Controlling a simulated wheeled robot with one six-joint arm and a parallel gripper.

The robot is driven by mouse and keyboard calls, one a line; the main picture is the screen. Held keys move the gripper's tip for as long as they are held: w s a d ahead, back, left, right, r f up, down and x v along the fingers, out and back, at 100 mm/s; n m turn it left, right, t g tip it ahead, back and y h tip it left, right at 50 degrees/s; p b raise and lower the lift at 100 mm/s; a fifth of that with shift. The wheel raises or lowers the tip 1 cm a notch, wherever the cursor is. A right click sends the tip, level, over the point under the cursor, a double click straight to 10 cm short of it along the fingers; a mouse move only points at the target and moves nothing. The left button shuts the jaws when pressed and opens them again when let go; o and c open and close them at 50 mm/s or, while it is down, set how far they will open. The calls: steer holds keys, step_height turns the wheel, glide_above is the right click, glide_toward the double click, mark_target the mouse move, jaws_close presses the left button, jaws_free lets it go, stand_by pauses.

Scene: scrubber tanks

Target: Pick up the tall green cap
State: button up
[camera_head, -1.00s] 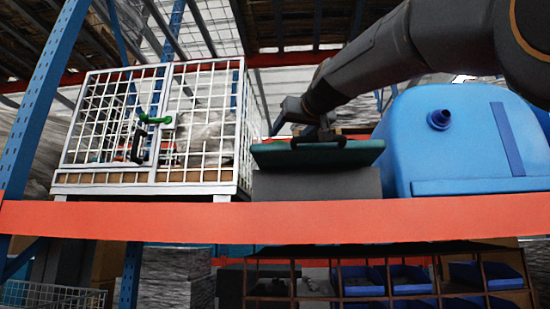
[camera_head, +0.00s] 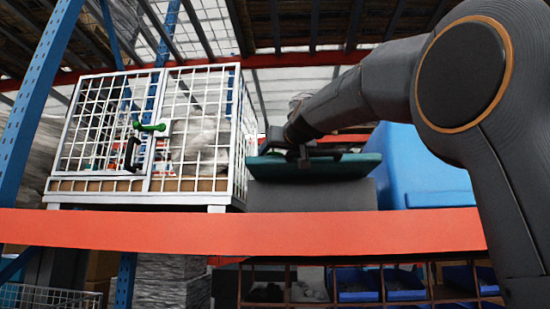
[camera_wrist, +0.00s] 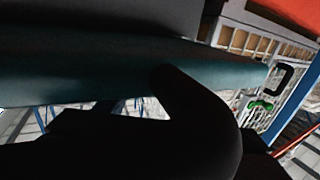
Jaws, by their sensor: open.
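The green cap is a dark teal, thick lid-like slab (camera_head: 352,170) lying on a grey box on the shelf in the head view. In the wrist view the cap (camera_wrist: 80,80) runs as a broad band across the upper part of the picture. My gripper (camera_head: 304,158) is open at the cap's top, near its left half. A dark finger (camera_wrist: 195,105) overlaps the cap's edge in the wrist view. A dark handle-like piece beside the gripper on the cap is partly hidden. I cannot tell whether the fingers touch the cap.
The grey box (camera_head: 310,196) stands under the cap. A white wire cage (camera_head: 190,135) with a green latch (camera_head: 149,127) stands close on the left. A blue tank (camera_head: 420,175) is on the right, partly behind my arm. An orange beam (camera_head: 250,232) runs along the shelf front.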

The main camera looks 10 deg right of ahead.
steer(key=c, duration=1.1)
steer(key=shift+c, duration=0.2)
steer(key=shift+r, duration=0.65)
steer(key=s+a+b, duration=0.2)
steer(key=s+b, duration=0.1)
steer(key=s, duration=0.5)
steer(key=s+a+b, duration=0.3)
steer(key=s+b, duration=0.1)
steer(key=s, duration=0.5)
steer(key=shift+a, duration=0.2)
